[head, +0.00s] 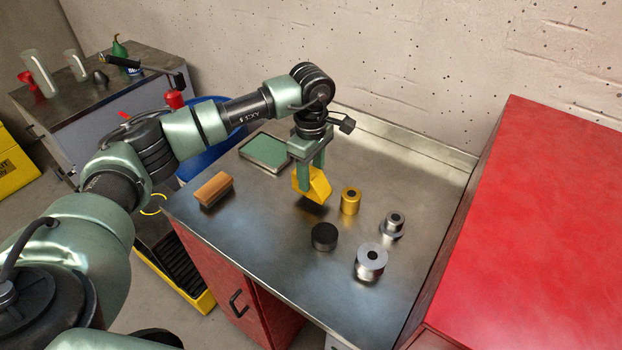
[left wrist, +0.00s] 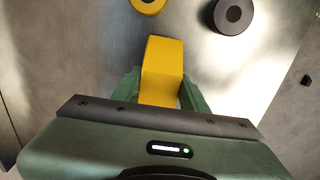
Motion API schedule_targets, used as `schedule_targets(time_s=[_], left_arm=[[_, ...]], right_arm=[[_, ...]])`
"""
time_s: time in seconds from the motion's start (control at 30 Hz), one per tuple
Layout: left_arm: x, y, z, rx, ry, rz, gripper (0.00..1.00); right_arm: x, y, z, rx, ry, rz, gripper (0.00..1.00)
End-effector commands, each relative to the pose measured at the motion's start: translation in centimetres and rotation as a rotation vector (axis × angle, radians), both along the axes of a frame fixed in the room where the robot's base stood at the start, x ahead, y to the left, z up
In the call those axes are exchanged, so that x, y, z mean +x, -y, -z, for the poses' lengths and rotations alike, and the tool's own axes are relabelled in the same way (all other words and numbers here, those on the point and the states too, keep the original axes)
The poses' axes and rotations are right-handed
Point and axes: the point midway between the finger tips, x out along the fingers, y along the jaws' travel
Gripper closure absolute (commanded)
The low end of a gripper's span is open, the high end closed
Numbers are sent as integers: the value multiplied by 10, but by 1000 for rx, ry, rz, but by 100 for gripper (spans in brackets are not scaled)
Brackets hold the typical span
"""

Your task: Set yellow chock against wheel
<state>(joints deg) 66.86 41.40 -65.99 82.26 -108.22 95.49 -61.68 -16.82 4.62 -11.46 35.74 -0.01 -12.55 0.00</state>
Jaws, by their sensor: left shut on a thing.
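The yellow chock (head: 318,186) is a wedge-like block held in my left gripper (head: 311,180). The gripper is shut on it, and a shadow under it shows that it hangs a little above the metal bench top. In the left wrist view the chock (left wrist: 162,70) sits between the two green fingers (left wrist: 160,92). No wheel can be made out for certain in either view. My right gripper is not in view.
On the bench top (head: 270,270) stand a brass cylinder (head: 350,201) close right of the chock, a black puck (head: 324,237) and two silver flanged parts (head: 371,262). A wooden block (head: 214,190) and green tray (head: 266,151) lie left. A red cabinet (head: 550,220) bounds the right.

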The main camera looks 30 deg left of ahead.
Motion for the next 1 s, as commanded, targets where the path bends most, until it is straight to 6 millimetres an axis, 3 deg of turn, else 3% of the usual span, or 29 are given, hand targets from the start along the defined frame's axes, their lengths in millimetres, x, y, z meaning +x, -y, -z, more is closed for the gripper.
schedule_targets(time_s=[0.2, 0.53, 0.57, 0.6, 0.63, 1.0], left_arm=[[0, 1, 26, -2, 0, -1, 100], [0, 0, 32, -1, 1, -1, 100], [0, 0, 31, -1, 0, -1, 51], [0, 0, 30, -1, 0, -1, 40], [0, 0, 30, -1, 0, -1, 35], [0, 0, 26, -1, 0, -1, 35]], right_arm=[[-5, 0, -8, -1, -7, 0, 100], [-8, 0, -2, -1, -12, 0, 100], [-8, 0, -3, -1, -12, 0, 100], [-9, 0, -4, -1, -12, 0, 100], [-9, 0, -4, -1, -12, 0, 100], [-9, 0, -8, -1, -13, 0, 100]])
